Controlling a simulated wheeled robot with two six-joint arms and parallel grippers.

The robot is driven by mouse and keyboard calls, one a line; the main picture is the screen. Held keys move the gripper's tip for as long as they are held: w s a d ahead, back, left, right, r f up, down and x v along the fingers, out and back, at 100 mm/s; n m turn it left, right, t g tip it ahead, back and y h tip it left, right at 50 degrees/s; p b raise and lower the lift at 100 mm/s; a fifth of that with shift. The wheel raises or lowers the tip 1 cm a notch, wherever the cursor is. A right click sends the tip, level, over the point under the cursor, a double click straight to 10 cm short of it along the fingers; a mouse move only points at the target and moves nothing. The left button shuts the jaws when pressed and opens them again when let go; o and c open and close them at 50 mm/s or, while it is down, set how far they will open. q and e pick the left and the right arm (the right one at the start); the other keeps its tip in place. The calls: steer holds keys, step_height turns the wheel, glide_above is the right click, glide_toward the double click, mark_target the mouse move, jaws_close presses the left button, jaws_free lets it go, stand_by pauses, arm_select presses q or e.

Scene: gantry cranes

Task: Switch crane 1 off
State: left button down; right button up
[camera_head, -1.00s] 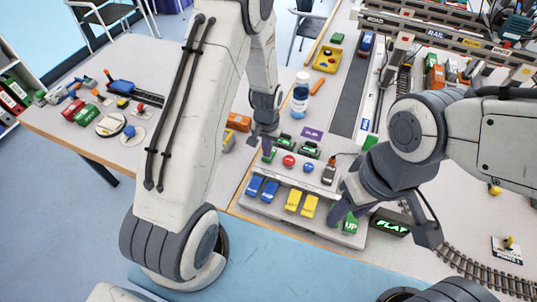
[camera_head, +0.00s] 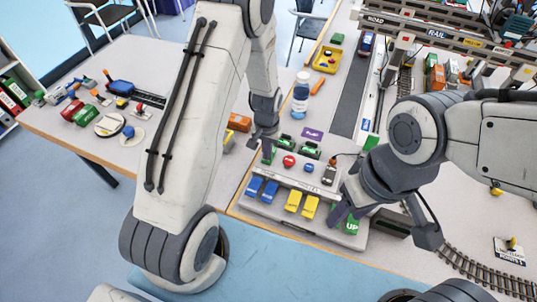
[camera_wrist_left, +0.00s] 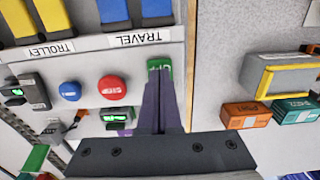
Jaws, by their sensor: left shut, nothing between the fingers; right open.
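The control panel (camera_head: 285,220) stands on the table with two blue levers (camera_head: 262,188), two yellow levers (camera_head: 301,204), a red button (camera_head: 289,161) and a blue button (camera_head: 308,168). A green rocker or button (camera_wrist_left: 159,70) with white lettering sits at the panel's corner in the left wrist view. My left gripper (camera_head: 267,150) is shut and empty, its fingertips (camera_wrist_left: 158,84) at the green piece; I cannot tell whether they touch it. The panel's small displays (camera_head: 309,150) glow green. My right gripper (camera_head: 384,226) is open and empty, over the panel's right end by the green UP button (camera_head: 351,227).
A dark display box (camera_head: 391,221) stands right of the panel. Gantry beams marked ROAD and RAIL (camera_head: 437,34) cross the back right. A white bottle (camera_head: 300,95) stands behind the panel. Orange and teal containers (camera_wrist_left: 246,115) lie close beside my left gripper. Curved track (camera_head: 470,270) runs at right.

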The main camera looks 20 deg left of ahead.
step_height(320, 180, up, 6)
steer(key=p, duration=0.5)
steer(key=shift+f, duration=0.15)
stand_by(0.5)
